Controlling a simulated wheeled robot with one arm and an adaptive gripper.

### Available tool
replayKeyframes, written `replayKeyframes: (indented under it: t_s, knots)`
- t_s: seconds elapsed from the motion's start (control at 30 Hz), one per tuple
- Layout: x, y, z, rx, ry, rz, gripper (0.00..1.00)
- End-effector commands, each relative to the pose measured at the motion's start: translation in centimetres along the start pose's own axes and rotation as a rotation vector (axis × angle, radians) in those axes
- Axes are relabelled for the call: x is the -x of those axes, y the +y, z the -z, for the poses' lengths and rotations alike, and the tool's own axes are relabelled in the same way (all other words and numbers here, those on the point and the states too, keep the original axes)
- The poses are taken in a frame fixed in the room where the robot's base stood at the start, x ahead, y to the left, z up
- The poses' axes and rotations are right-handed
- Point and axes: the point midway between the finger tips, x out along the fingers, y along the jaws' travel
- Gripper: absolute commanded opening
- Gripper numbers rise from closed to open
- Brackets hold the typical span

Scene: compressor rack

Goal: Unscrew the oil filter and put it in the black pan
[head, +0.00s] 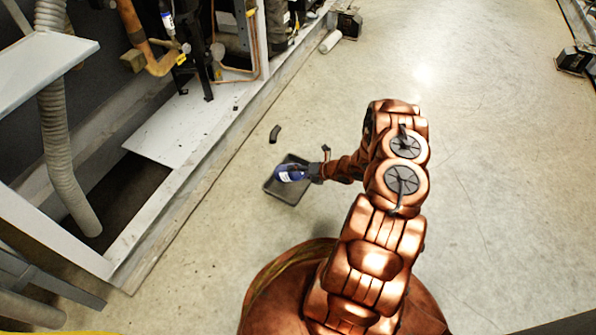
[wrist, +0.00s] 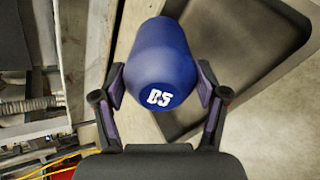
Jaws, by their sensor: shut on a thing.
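The oil filter (wrist: 160,62) is a blue cylinder with white lettering. In the wrist view my gripper (wrist: 160,88) has one finger on each side of it and is shut on it. In the head view the blue filter (head: 291,173) shows at the end of my gripper (head: 314,172), above the black pan (head: 287,192). The pan is a shallow dark tray on the floor; the filter and gripper hide part of it. In the wrist view the pan (wrist: 245,60) lies behind the filter, to the right. I cannot tell how high the filter is above the pan.
A small dark object (head: 275,133) lies on the floor behind the pan. The white rack frame (head: 200,170) with pipes and equipment stands to the left. A white cylinder (head: 330,42) lies on the floor far back.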

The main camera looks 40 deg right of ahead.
Motion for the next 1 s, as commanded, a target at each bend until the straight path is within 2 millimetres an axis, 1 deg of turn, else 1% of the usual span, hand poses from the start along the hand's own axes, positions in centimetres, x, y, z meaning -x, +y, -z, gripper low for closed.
replayKeyframes:
  t_s: [0.77,0.8,1.0]
  knots:
    - [-0.23,-0.32,0.08,0.001,-0.001,-0.001,0.44]
    - [-0.23,-0.33,0.09,0.001,-0.001,-0.001,0.73]
    - [-0.22,-0.32,0.09,0.001,-0.001,-0.001,0.94]
